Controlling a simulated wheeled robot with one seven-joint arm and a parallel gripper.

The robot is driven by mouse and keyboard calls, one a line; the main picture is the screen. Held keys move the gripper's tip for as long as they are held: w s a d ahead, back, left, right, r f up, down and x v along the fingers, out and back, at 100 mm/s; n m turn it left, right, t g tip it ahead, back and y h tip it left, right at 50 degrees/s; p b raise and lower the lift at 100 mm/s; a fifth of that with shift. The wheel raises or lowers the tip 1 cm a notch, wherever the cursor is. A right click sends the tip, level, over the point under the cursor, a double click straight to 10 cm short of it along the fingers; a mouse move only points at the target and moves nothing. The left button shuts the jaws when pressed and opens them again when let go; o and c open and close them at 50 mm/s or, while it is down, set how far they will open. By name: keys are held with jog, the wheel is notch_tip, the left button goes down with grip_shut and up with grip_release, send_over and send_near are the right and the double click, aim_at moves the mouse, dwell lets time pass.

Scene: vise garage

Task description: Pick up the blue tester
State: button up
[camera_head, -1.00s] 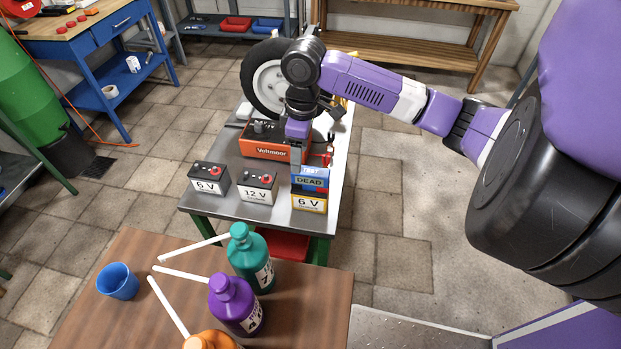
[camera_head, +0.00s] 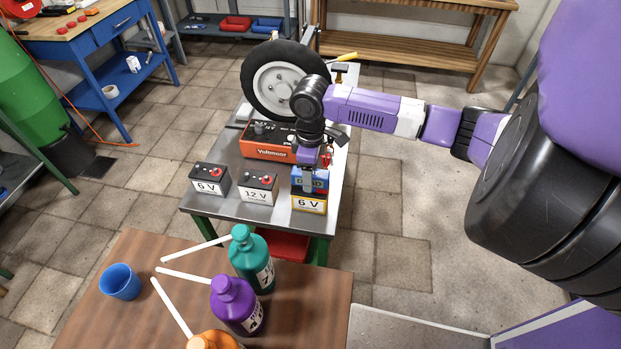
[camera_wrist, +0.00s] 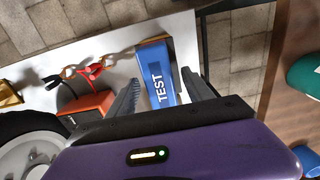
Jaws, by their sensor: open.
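The blue tester (camera_head: 297,184) sits on top of the yellow-edged 6 V battery (camera_head: 309,204) at the right of the metal table. Its top, marked TEST, shows in the wrist view (camera_wrist: 157,78). My gripper (camera_head: 316,184) is directly over the tester and hides part of its face and its label in the head view. In the wrist view my gripper (camera_wrist: 161,92) is open, with one toothed finger on each side of the tester. A gap shows on the left side.
A grey 6 V battery (camera_head: 209,180) and a 12 V battery (camera_head: 258,188) stand to the left. An orange Voltmoor charger (camera_head: 262,152) and a wheel (camera_head: 275,80) are behind. Bottles, including a purple one (camera_head: 236,305), stand on the near wooden table (camera_head: 120,245).

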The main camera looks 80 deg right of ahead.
jog(key=shift+f, duration=0.2)
dwell(0.6)
grip_shut()
